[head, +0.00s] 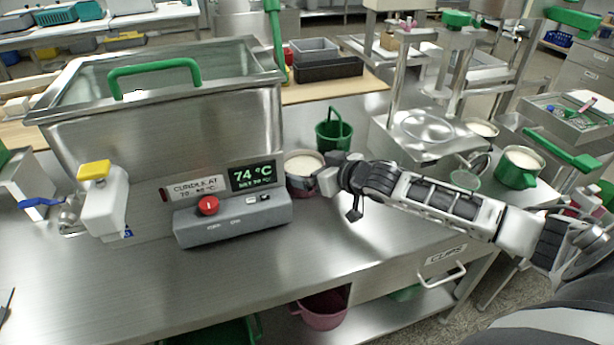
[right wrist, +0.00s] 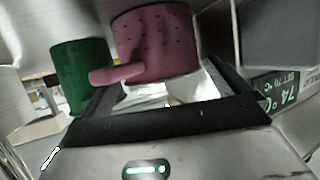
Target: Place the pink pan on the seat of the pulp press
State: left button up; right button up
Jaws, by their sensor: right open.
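The pink pan (head: 299,184) stands on the steel table beside the control box, with pale contents at its top. The right wrist view shows its pink wall (right wrist: 155,42) and its stubby handle (right wrist: 116,74) close ahead of the fingers. My right gripper (head: 326,181) is at the pan's right side and partly covers it. The fingers (right wrist: 165,85) are open and spread, with the handle near the left finger; I cannot tell whether they touch. The pulp press (head: 386,75) stands to the right, with a clear round disc (head: 427,127) on its seat area. My left gripper is not in view.
A green bucket (head: 334,134) stands just behind the pan. The steel tank (head: 170,125) and the grey control box (head: 232,217) are to the left. A green pan (head: 518,168) with pale contents is right of the press. The table front is clear.

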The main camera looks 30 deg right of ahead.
jog(key=shift+w+a+f, duration=0.1)
jog(key=shift+w+f, duration=0.05)
jog(key=shift+w, duration=0.25)
jog(key=c, duration=1)
jog(key=shift+c, duration=0.6)
